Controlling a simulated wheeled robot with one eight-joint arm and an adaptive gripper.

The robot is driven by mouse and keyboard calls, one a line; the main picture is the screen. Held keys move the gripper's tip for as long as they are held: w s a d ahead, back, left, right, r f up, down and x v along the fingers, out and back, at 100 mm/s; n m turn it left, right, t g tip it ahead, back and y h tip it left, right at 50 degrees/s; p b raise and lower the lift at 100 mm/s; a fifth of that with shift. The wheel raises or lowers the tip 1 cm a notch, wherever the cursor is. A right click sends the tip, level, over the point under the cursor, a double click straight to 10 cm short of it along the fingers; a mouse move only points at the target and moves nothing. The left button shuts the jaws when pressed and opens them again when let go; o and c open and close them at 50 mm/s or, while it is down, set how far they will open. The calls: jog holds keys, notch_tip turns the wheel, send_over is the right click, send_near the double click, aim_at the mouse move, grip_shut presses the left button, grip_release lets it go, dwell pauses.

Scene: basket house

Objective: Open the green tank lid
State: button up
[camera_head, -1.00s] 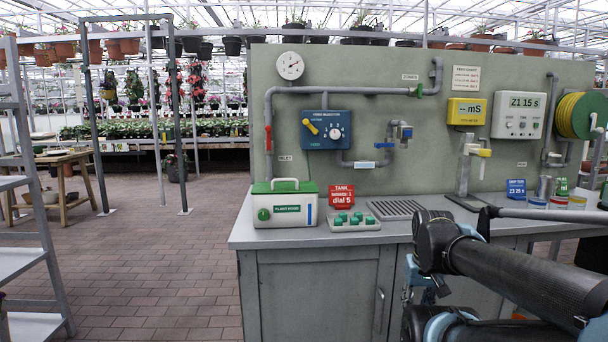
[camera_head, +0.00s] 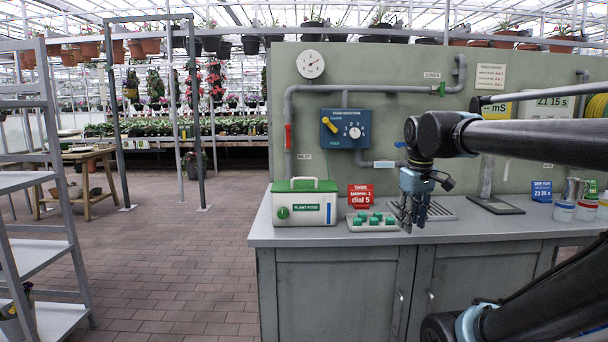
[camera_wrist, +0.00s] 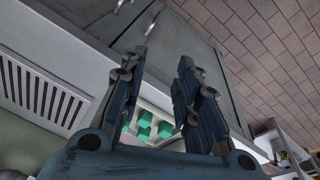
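The tank is a white box labelled PLANT FOOD (camera_head: 306,213) at the left end of the bench. Its green lid (camera_head: 305,186) with a raised handle is on top and looks closed. My gripper (camera_head: 408,222) points down above the bench, to the right of the tank and apart from it, near a white tray of green pieces (camera_head: 373,221). In the wrist view my gripper (camera_wrist: 165,65) has its two fingers spread with nothing between them that I can tell is held. The tray's green pieces (camera_wrist: 145,125) show beyond and between the fingers. The tank is not clearly visible there.
A red TANK sign (camera_head: 360,194) stands behind the tray. A blue injector panel (camera_head: 345,128) and pipes are on the wall. A drain grille (camera_head: 430,210) lies right of the tray. Several jars (camera_head: 575,211) stand at the right. Open floor (camera_head: 190,260) lies left of the bench.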

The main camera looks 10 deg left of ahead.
jog(key=w+a+r+n, duration=0.3)
jog(key=w+a+r, duration=0.1)
jog(key=a+r, duration=0.25)
notch_tip(320, 180, up, 20)
jog(key=n, duration=1)
send_over(304, 178)
jog(key=s+d, duration=0.1)
jog(key=s, duration=0.2)
jog(key=w+f, duration=0.1)
jog(key=f, duration=0.4)
jog(key=w+f, duration=0.1)
jog(key=f, duration=0.5)
jog(key=w+f, duration=0.1)
jog(key=f, duration=0.5)
jog(key=shift+a+f, duration=0.2)
jog(key=shift+a, duration=0.2)
jog(key=shift+c, duration=0.6)
grip_shut()
jog(key=shift+s+a, duration=0.15)
jog(key=shift+a, duration=0.2)
jog(key=shift+d+r, duration=0.15)
jog(key=shift+d, duration=0.1)
